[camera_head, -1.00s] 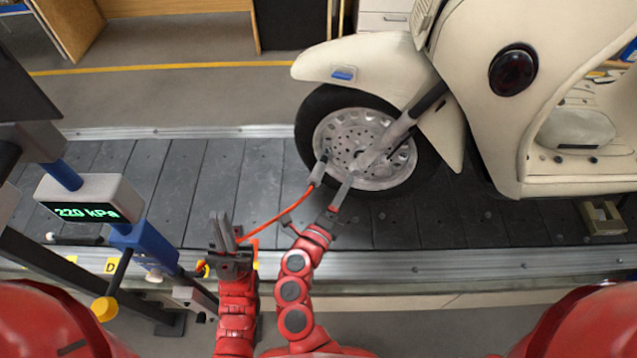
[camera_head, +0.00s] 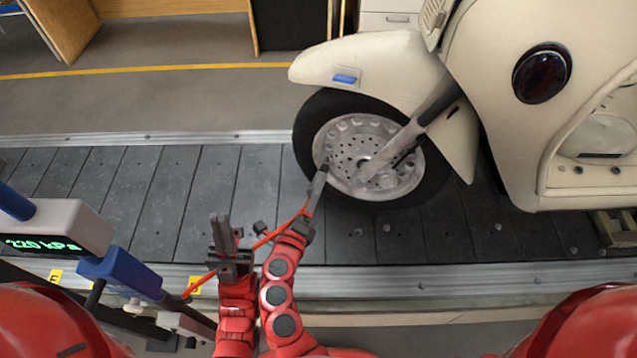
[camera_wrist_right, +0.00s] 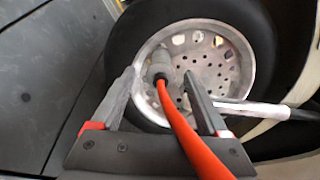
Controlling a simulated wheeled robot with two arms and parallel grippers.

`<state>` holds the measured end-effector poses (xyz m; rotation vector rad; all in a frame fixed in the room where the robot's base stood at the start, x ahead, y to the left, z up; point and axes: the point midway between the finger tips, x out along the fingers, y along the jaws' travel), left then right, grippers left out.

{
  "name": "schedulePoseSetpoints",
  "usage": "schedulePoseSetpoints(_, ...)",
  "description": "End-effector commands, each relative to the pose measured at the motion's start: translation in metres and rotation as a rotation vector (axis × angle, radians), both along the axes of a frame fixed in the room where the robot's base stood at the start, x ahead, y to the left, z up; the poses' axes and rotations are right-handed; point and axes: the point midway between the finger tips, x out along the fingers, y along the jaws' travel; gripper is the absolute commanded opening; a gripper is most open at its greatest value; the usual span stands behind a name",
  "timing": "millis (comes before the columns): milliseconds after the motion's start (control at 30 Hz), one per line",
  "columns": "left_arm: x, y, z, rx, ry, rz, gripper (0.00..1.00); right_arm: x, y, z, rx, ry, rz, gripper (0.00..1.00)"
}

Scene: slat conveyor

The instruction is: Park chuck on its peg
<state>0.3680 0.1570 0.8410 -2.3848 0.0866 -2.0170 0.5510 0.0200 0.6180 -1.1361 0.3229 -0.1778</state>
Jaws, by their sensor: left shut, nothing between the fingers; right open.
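The chuck (camera_head: 322,174) is a grey fitting on an orange hose, in front of the scooter's front wheel (camera_head: 349,118). In the right wrist view the chuck (camera_wrist_right: 158,66) shows against the wheel rim, between the fingers in the picture; contact with the valve cannot be made out. My right gripper (camera_head: 292,210) is open near the chuck, its fingers apart in the wrist view (camera_wrist_right: 162,92). My left gripper (camera_head: 222,228) is shut and empty, left of the right one, close to the hose. I cannot tell the peg for certain.
A pressure gauge (camera_head: 55,222) reading 220 kPa stands at left with a blue arm (camera_head: 120,275). The cream scooter (camera_head: 500,90) stands on the grey slat conveyor (camera_head: 130,200). A metal rail (camera_head: 450,275) runs along its near edge. The slats left of the wheel are clear.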

Motion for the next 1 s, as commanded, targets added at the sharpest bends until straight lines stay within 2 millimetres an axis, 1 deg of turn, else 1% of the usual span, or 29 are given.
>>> schedulePoseSetpoints(167, 0.000, 0.000, 0.000, 0.000, 0.000, 0.000, 0.00, 0.021, -0.008, -0.001, -0.002, -0.004, -0.002, 0.78)
schedulePoseSetpoints(333, 0.000, 0.000, 0.000, 0.000, 0.000, 0.000, 0.00, 0.044, -0.015, -0.007, -0.003, -0.002, -0.002, 0.78)
schedulePoseSetpoints(400, 0.000, 0.000, -0.005, 0.000, 0.000, 0.000, 0.00, 0.053, -0.019, -0.011, -0.002, 0.001, -0.005, 0.78)
schedulePoseSetpoints(600, 0.000, 0.000, -0.009, 0.000, 0.000, 0.000, 0.00, 0.072, -0.024, -0.012, -0.001, -0.003, -0.003, 0.78)
schedulePoseSetpoints(733, 0.000, 0.000, -0.010, 0.000, 0.000, 0.000, 0.00, 0.078, -0.026, -0.013, -0.001, -0.003, -0.001, 0.78)
schedulePoseSetpoints(1000, 0.000, 0.000, -0.010, 0.000, 0.000, 0.000, 0.00, 0.079, -0.026, -0.013, -0.002, -0.001, -0.001, 0.78)
